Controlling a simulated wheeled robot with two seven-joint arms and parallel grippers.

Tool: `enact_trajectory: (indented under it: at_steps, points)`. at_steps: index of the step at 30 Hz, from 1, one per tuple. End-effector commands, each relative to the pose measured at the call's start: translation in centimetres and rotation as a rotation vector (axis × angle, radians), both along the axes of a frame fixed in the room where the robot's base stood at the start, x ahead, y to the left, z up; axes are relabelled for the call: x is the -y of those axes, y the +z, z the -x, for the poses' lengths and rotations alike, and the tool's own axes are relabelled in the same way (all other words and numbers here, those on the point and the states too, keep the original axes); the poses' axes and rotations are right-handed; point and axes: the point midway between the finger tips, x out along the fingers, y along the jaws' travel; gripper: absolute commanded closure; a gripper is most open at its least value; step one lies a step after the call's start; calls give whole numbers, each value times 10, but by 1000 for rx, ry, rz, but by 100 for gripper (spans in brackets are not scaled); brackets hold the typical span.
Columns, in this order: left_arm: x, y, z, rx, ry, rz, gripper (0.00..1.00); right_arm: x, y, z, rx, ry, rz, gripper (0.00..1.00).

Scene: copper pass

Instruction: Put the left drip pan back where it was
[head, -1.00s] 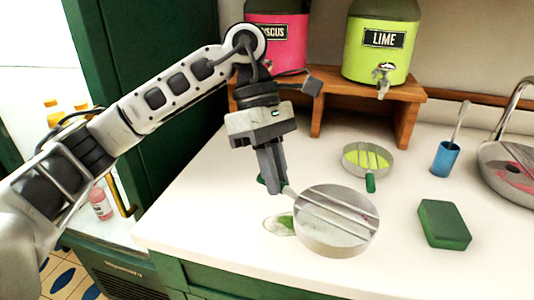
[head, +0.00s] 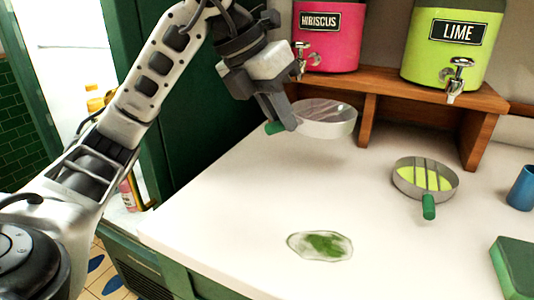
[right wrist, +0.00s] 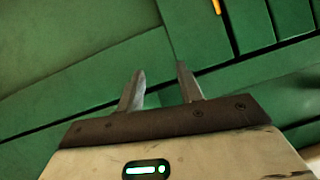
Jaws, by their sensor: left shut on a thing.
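The left drip pan (head: 328,122) is a round metal pan with bars across its top and a green handle. My left gripper (head: 284,118) is shut on its handle, at the pan's left side. The pan is below and slightly right of the tap of the pink HIBISCUS dispenser (head: 328,35), in front of the wooden shelf; I cannot tell whether it touches the counter. A second drip pan (head: 452,191) with lime-green liquid sits on the counter below the LIME dispenser (head: 455,40). My right gripper (right wrist: 161,88) is open and empty in the right wrist view.
The wooden shelf (head: 400,92) carries both dispensers. A clear puddle with a green patch (head: 322,245) lies on the white counter (head: 230,215). A green block (head: 515,268) and a blue cup (head: 524,188) are at the right.

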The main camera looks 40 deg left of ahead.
Motion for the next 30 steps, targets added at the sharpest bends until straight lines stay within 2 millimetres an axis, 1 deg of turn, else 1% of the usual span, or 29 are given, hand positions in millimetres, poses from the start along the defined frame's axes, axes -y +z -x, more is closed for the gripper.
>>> enact_trajectory:
  at_steps: [1, 4, 5, 6, 9, 12, 17, 20, 21, 24, 26, 30]
  points:
    - [-13, -9, -5, -5, 7, 2, 100, 0, -3, 0, 1, 0, 1, 64]
    - [-35, -20, -16, -5, 6, 2, 100, 0, -5, 0, 5, 1, 1, 64]
    - [-40, -26, -18, -5, 4, 2, 100, 0, -7, -1, 6, 1, 2, 64]
    - [-46, -36, -20, -7, 2, 2, 100, 0, -10, -1, 9, 1, 3, 64]
    - [-58, -52, -26, -4, 0, 1, 100, 0, -10, -2, 18, 2, 3, 64]
    - [-67, -62, -30, -1, -1, 1, 100, -1, -7, -2, 28, 3, 2, 64]
    - [-74, -70, -34, 1, -3, 0, 100, -1, -8, -2, 29, 5, 4, 64]
    - [-81, -83, -37, -3, -2, 1, 100, 0, -12, -1, 28, 7, 6, 64]
    - [-80, -91, -36, -2, -4, 0, 100, 0, -15, -1, 29, 8, 7, 64]
    - [-79, -103, -36, -1, -4, -1, 100, -1, -16, -1, 32, 9, 8, 64]
    - [-79, -107, -36, 1, -4, 0, 100, -1, -15, -1, 35, 10, 8, 64]
    - [-79, -106, -36, 4, -4, 1, 100, -1, -10, -1, 43, 11, 7, 64]
